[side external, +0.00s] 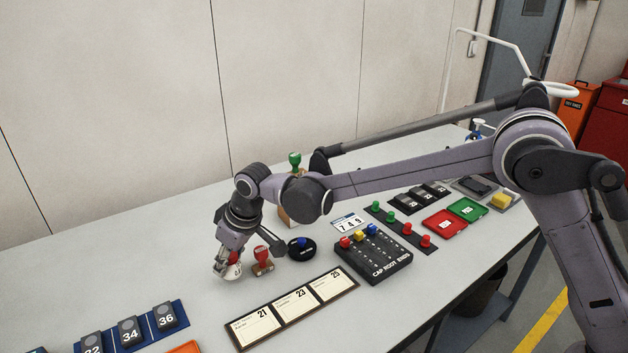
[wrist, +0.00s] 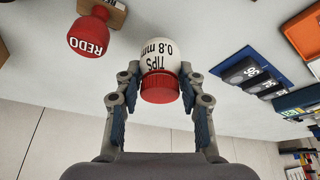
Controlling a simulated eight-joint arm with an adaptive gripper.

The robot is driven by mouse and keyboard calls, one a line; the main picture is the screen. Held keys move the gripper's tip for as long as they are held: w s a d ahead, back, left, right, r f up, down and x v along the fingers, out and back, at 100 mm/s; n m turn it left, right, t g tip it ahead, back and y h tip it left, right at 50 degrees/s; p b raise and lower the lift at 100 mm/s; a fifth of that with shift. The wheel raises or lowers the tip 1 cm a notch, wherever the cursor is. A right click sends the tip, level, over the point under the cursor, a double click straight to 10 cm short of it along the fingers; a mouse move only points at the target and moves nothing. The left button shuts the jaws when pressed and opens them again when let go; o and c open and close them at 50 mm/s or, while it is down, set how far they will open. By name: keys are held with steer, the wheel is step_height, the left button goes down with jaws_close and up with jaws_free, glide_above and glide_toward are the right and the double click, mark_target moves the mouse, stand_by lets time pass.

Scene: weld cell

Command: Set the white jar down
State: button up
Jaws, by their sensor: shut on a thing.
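The white jar (wrist: 160,52) has a red lid and black lettering reading "TIPS 0.8 mm". In the wrist view it sits between the two fingers of my gripper (wrist: 160,95), which is shut on it. In the side external view my gripper (side external: 228,264) is low over the left-middle of the table, and the jar (side external: 232,271) is partly hidden by the fingers. I cannot tell whether the jar's base touches the table.
A red stamp marked REDO (wrist: 92,36) stands close beside the jar; it also shows in the side external view (side external: 262,257). Blue numbered racks (side external: 130,331) lie front left. Bare table surrounds the gripper's left.

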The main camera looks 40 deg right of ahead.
mark_target(231, 269)
steer(key=shift+f, duration=1.45)
steer(key=shift+f, duration=0.1)
steer(key=o, duration=1.2)
steer(key=v, duration=1.2)
steer(key=s+d+r+m+t, duration=0.15)
steer(key=s+d, duration=0.25)
steer(key=d, duration=0.4)
steer(key=s+d+r+m, duration=0.1)
steer(key=s+d+r, duration=0.25)
steer(key=d, duration=0.45)
steer(key=s+d+f+m+t+h, duration=0.1)
steer(key=s+d+f, duration=0.1)
steer(key=s+d, duration=0.4)
steer(key=s+d+f+m+h, duration=0.1)
steer(key=s+d+f+m, duration=0.1)
steer(key=s+d, duration=0.4)
steer(key=s+f, duration=0.1)
steer(key=s, duration=0.1)
steer(key=shift+s+f+t, duration=0.3)
steer(key=shift+s+t, duration=0.05)
